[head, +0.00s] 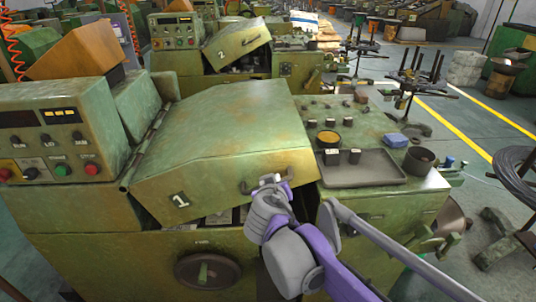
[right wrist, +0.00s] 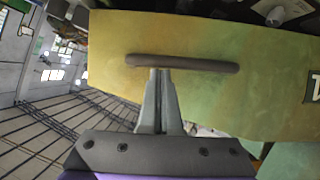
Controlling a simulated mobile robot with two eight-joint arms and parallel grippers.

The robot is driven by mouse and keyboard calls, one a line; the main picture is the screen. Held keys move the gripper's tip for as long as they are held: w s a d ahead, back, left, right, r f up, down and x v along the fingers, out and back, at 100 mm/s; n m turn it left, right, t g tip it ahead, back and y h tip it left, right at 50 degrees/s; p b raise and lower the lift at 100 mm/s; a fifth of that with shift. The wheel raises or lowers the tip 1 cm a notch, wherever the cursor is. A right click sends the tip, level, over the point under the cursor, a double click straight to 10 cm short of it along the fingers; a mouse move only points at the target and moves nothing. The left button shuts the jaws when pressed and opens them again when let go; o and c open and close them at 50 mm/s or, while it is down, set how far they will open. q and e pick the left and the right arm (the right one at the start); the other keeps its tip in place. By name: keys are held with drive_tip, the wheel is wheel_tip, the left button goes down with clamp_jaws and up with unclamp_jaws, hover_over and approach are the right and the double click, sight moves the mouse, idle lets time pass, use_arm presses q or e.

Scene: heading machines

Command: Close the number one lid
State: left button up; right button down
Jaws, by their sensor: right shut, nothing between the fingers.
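The number one lid (head: 225,140) is a worn green metal cover with a white "1" on its front face. It is partly open, with a dark gap between its lower front edge and the machine body. Its bar handle (head: 250,185) sits at the lower right of the front face; it also shows in the right wrist view (right wrist: 185,63). My right gripper (head: 271,180) is at the handle, fingers shut with nothing between them. My left gripper is out of view.
A control panel (head: 45,142) with buttons stands left of the lid. A tray (head: 360,168), a dark bowl (head: 419,160) and a blue item (head: 396,140) sit on the machine top at right. A machine with a lid marked 2 (head: 225,45) stands behind.

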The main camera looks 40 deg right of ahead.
use_arm(q)
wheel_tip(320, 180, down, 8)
drive_tip(key=b, duration=0.6)
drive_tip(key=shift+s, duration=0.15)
use_arm(e)
wheel_tip(320, 180, down, 16)
drive_tip(key=a+m+t+y, duration=0.1)
drive_tip(key=m+y, duration=0.1)
drive_tip(key=shift+w+f+m, duration=0.15)
drive_tip(key=shift+f+m, duration=0.1)
drive_tip(key=shift+m, duration=0.15)
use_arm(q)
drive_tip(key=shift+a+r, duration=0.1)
use_arm(e)
drive_tip(key=shift+a, duration=0.1)
use_arm(q)
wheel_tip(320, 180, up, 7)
drive_tip(key=p, duration=0.5)
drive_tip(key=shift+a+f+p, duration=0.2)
drive_tip(key=shift+p, duration=0.2)
use_arm(e)
drive_tip(key=s+a+r, duration=0.4)
drive_tip(key=s+r, duration=0.2)
drive_tip(key=r, duration=0.3)
drive_tip(key=shift+s, duration=0.3)
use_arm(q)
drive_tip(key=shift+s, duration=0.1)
